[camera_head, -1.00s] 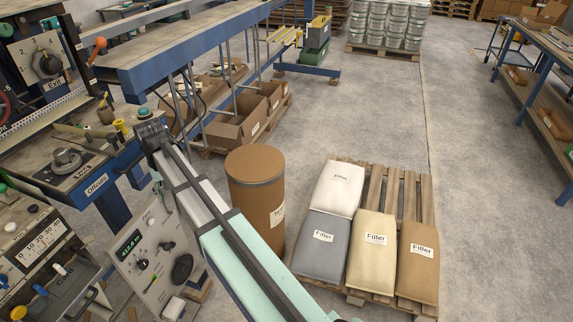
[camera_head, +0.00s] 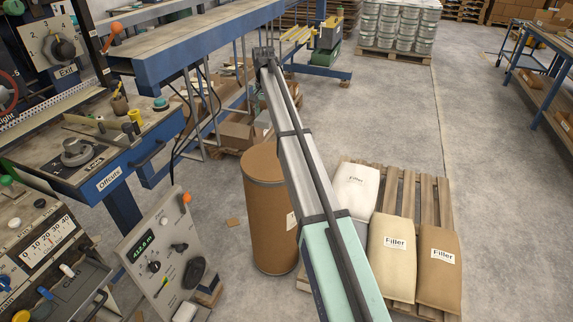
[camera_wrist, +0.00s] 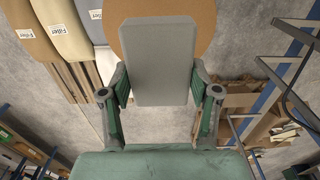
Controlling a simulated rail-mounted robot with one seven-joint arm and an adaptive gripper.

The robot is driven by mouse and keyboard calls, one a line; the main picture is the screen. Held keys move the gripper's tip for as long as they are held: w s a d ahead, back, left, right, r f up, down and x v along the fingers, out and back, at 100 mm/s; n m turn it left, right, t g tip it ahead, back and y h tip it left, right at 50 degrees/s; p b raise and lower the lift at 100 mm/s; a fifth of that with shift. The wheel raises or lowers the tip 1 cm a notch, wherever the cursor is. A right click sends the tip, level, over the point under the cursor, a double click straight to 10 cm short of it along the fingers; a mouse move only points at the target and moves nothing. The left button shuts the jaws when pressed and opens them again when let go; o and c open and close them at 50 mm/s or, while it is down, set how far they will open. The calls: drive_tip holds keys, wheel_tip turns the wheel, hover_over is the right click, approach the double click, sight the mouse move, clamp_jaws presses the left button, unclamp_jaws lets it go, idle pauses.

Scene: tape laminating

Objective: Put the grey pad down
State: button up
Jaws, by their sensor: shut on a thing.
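The grey pad (camera_wrist: 158,58) is a plain, thick rectangular block. In the wrist view it stands out ahead of my gripper (camera_wrist: 160,88). The two green-and-grey fingers are closed on its left and right sides. The pad is in the air, with the round brown drum top (camera_wrist: 207,15) and the concrete floor behind it. In the head view my arm reaches up past the drum towards the blue bench frame. My fingers and the pad cannot be made out clearly there.
The brown drum (camera_head: 268,205) stands left of my arm. A pallet (camera_head: 428,205) with filler bags (camera_head: 396,250) is to the right. The Offcuts bench (camera_head: 125,175) and a control box (camera_head: 150,250) are at left. Open floor (camera_head: 395,110) lies beyond the pallet.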

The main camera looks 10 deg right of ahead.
sight(270, 163)
drive_tip(key=shift+w+d+f, duration=0.2)
drive_tip(key=shift+d, duration=0.05)
wheel_tip(270, 163, down, 20)
drive_tip(key=p, duration=0.2)
drive_tip(key=shift+r+p, duration=0.25)
drive_tip(key=shift+p, duration=0.1)
drive_tip(key=shift+f, duration=0.15)
drive_tip(key=o, duration=1.2)
drive_tip(key=shift+c, duration=0.2)
wheel_tip(270, 163, up, 12)
drive_tip(key=b, duration=0.2)
drive_tip(key=shift+r, duration=0.2)
